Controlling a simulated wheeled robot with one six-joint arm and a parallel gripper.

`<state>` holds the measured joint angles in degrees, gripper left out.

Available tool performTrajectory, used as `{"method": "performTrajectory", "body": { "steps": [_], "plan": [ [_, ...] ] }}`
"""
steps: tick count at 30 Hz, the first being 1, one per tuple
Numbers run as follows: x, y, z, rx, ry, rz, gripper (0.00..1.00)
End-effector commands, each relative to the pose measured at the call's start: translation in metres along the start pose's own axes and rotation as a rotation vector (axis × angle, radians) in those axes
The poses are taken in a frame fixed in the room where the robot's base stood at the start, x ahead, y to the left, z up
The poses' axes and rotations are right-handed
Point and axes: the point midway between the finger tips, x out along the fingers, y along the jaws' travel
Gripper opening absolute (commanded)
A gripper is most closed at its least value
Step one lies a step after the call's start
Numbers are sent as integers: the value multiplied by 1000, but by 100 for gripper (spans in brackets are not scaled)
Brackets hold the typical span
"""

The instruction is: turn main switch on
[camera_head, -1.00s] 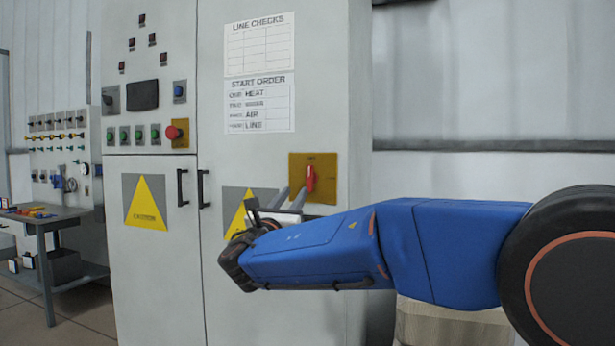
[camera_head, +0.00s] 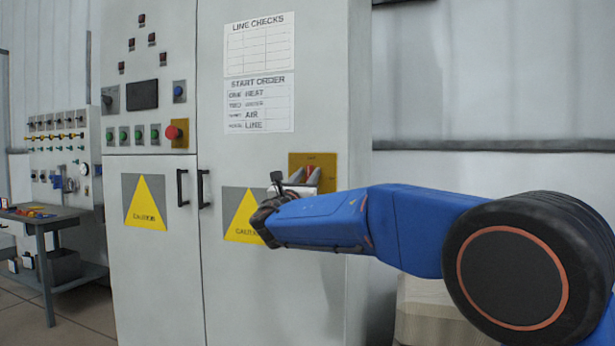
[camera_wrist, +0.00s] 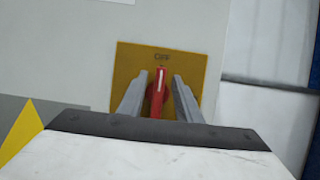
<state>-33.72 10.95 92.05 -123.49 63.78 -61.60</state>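The main switch is a red rotary handle (camera_wrist: 158,92) on a yellow plate (camera_wrist: 198,62) on the cabinet's right door. In the wrist view the handle stands upright, its white mark near a label at the top that seems to read "OFF". My gripper (camera_wrist: 159,90) is open, with one grey finger on each side of the handle and a gap showing on both sides. In the head view my gripper (camera_head: 303,178) is in front of the plate (camera_head: 326,162) and hides most of the handle (camera_head: 309,171).
The grey cabinet (camera_head: 270,285) carries buttons, a red emergency knob (camera_head: 174,132), a dark screen (camera_head: 115,95) and black door handles (camera_head: 202,189). A workbench (camera_head: 45,216) stands at the far left. A pale wooden block (camera_head: 440,313) is below my arm.

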Motion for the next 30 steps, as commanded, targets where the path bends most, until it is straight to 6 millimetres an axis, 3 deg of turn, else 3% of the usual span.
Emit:
{"method": "performTrajectory", "body": {
  "steps": [5,9,22,30],
  "plan": [
    [0,0,0,0,0,0,31],
    [0,0,0,0,0,0,0],
    [-1,0,-4,14,6,-6,0],
    [-1,0,-6,124,9,-53,0]
  ]
}}
